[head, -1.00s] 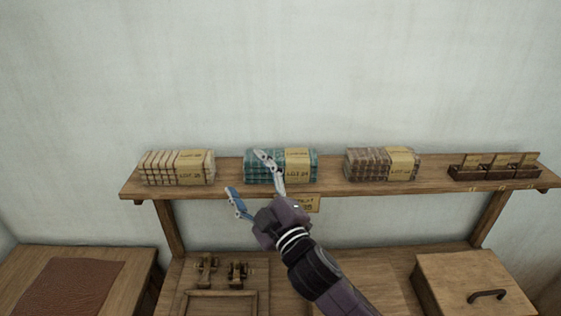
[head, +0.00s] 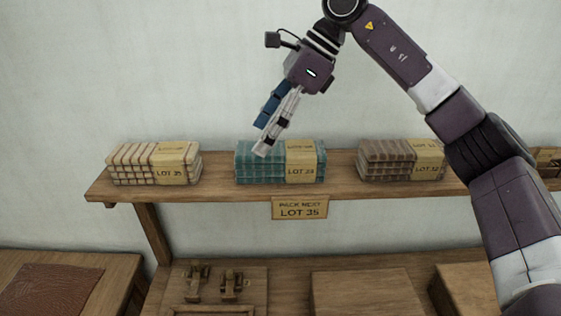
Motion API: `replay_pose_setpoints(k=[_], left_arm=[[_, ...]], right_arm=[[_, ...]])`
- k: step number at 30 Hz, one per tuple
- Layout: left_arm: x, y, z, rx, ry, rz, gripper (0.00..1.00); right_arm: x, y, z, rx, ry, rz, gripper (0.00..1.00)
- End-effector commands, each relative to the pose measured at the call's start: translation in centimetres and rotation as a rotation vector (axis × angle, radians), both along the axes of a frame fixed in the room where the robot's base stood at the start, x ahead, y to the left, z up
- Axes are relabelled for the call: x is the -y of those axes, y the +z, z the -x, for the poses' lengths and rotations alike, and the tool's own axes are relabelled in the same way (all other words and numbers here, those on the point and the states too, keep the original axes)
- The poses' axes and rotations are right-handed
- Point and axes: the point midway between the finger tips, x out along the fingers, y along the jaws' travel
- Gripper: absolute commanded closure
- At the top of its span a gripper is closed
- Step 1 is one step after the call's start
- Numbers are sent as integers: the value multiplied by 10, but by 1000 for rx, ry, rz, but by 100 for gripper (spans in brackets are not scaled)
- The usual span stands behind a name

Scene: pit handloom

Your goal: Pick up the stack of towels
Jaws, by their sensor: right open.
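The cream stack (head: 130,164) at left has a band that appears to read LOT 35. The teal stack (head: 260,167) is in the middle; its lot number is hard to read. The brown stack (head: 385,163) is at right, partly behind my right arm. My right gripper (head: 263,136) is open and empty, pointing down above the teal stack. Its fingertips look close to the stack's top, but I cannot tell whether they touch. My left gripper is out of view.
A sign (head: 299,208) on the shelf's front edge reads LOT 35. The lower bench holds a wooden board with small fittings (head: 231,285) and boxes (head: 367,292). A shelf post (head: 153,236) stands at left.

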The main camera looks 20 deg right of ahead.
Motion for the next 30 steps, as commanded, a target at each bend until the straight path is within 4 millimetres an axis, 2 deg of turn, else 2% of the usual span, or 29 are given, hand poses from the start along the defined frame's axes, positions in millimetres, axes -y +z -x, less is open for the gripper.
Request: replay_pose_setpoints(k=[1, 3, 7, 17, 24, 30], left_arm=[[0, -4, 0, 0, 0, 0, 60], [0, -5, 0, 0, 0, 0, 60], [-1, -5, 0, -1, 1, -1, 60], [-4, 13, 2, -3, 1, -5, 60], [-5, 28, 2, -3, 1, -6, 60], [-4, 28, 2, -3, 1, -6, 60]], right_arm=[[21, 5, 1, 5, -15, 59, 28], [45, 11, 3, -1, -31, 123, 28], [65, 13, 7, -12, -46, 182, 28], [51, -16, 3, -17, -44, 189, 28], [37, -47, -3, -16, -44, 187, 28], [34, -54, -4, -14, -46, 186, 28]])
